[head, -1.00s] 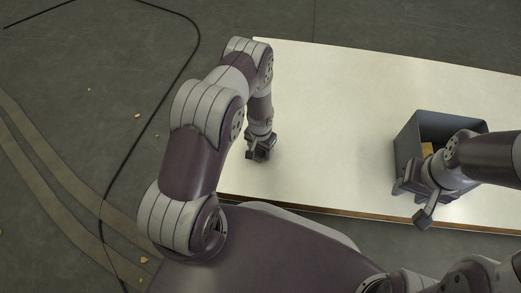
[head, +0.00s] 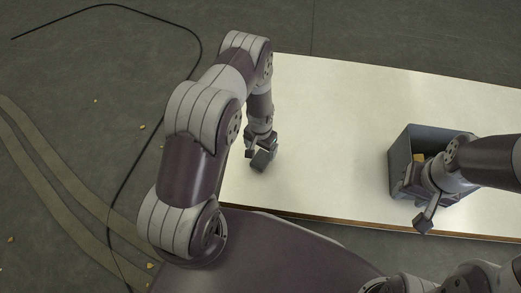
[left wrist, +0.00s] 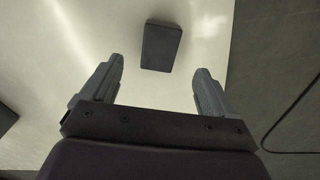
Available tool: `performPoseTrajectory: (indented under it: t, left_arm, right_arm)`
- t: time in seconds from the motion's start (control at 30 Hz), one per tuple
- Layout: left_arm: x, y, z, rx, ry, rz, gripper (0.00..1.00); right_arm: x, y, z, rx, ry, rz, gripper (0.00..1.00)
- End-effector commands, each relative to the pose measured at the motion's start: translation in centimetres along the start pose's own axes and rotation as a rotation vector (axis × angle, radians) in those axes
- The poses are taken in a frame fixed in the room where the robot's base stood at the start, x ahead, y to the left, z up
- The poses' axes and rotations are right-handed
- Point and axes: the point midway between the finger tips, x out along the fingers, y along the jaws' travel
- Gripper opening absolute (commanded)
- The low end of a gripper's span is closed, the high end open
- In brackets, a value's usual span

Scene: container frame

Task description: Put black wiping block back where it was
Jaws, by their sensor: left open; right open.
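The black wiping block (left wrist: 161,46) lies on the pale table top in the left wrist view, just beyond the fingertips and roughly centred between them. My left gripper (left wrist: 158,78) is open, with nothing between its fingers. In the head view my left gripper (head: 259,156) points down over the left end of the table. I cannot make out the block apart from the dark fingers there. My right gripper (head: 416,204) is open at the near side of the grey bin, and its arm hides part of the bin.
The pale table (head: 330,120) is clear between the left gripper and the grey open bin (head: 402,150). A small yellowish thing (head: 419,158) shows inside the bin. The table's left edge is close to my left gripper, with floor and a black cable (head: 140,172) beyond.

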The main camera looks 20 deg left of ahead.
Motion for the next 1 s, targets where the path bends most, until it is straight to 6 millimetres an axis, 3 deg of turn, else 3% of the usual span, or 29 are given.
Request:
performPoseTrajectory:
  t: [0.03, 0.17, 0.23, 0.27, 0.37, 0.4, 0.5, 0.6, 0.73, 1.0]
  left_arm:
    - [-1.7, 0.0, 0.0, 0.000, 0.000, 0.000, 0.88]
    - [-3.1, 0.0, 0.0, 0.000, 0.000, 0.000, 0.88]
    - [-5.3, 0.1, -0.5, -0.005, 0.011, -0.002, 0.88]
    - [-7.1, 0.2, -0.7, -0.010, 0.018, -0.003, 0.88]
    - [-16.0, 1.0, -0.2, -0.037, 0.053, -0.007, 0.88]
    - [-19.8, 1.6, 1.0, -0.050, 0.066, -0.008, 0.88]
    - [-26.9, 2.9, 5.5, -0.081, 0.094, -0.008, 0.88]
    - [-30.6, 3.9, 9.8, -0.104, 0.111, -0.006, 0.88]
    - [-31.9, 4.4, 12.5, -0.118, 0.117, -0.005, 0.88]
    - [-32.2, 4.5, 12.7, -0.118, 0.114, -0.005, 0.88]
  right_arm:
    - [-1.3, 0.0, -0.1, 0.000, 0.000, 0.000, 0.43]
    - [-1.9, 0.0, -0.2, 0.000, -0.001, 0.000, 0.43]
    - [-2.0, 0.0, -0.2, 0.000, -0.001, 0.000, 0.43]
    - [-2.0, 0.0, -0.2, 0.000, -0.001, 0.000, 0.43]
    - [-1.9, 0.0, -0.2, 0.000, -0.001, 0.000, 0.43]
    - [-1.9, 0.0, -0.2, 0.000, -0.001, 0.000, 0.43]
    - [-1.9, 0.0, -0.2, 0.000, -0.001, 0.000, 0.43]
    - [-1.8, 0.0, -0.2, 0.000, -0.001, 0.000, 0.43]
    - [-1.8, 0.0, -0.2, 0.000, -0.001, 0.000, 0.43]
    - [-2.1, 0.0, -0.2, 0.000, -0.001, 0.000, 0.43]
